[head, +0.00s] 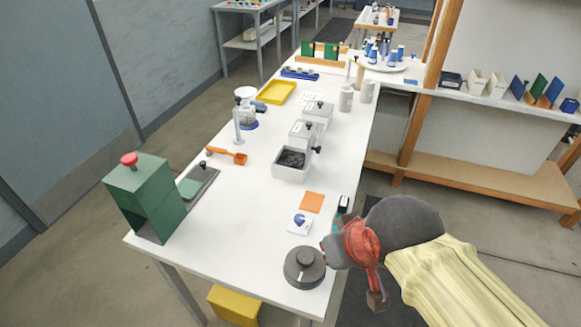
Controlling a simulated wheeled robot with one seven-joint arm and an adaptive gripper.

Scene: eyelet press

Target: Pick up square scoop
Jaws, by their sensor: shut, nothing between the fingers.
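The orange square scoop (238,157) lies on the white table, left of centre. Its square cup is at the right end and its handle points left. My gripper (377,300) is at the lower right, just off the table's right edge, below the red part of my arm. It is shut and empty, far from the scoop, with the table's front right corner between them. My arm partly hides the fingers.
A green press (140,197) with a red knob stands left of the scoop. A grey bin of dark pieces (291,164) stands to its right. A round dark grey knobbed object (304,267) sits near my gripper.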

